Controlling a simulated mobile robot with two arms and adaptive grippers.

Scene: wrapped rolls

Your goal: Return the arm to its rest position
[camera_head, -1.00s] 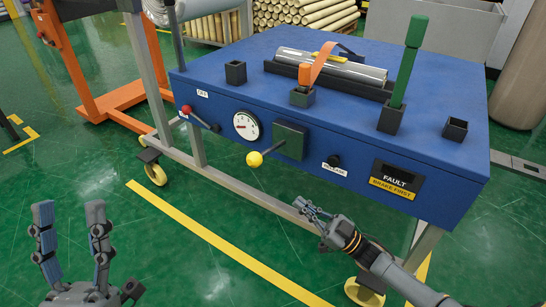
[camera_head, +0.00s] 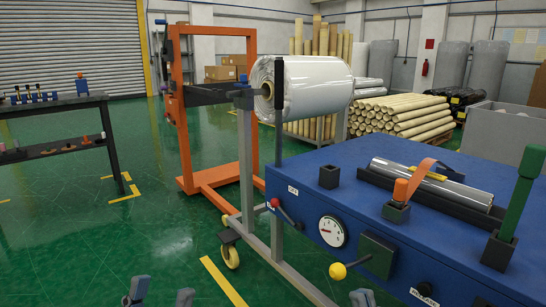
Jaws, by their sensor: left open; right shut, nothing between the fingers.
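My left gripper (camera_head: 161,292) shows only as two fingertips at the bottom edge, set well apart with green floor between them. It is open and empty. My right gripper (camera_head: 362,298) shows only as a small tip at the bottom edge, below the yellow knob (camera_head: 338,271) of the blue machine. It is shut and holds nothing that I can see. The rest of both arms is out of the picture.
The blue machine (camera_head: 330,201) with its gauge (camera_head: 332,231) fills the lower right. A wrapped roll (camera_head: 312,86) hangs by the orange frame (camera_head: 186,124). A dark workbench (camera_head: 60,106) stands at left. Green floor (camera_head: 90,235) is clear at lower left.

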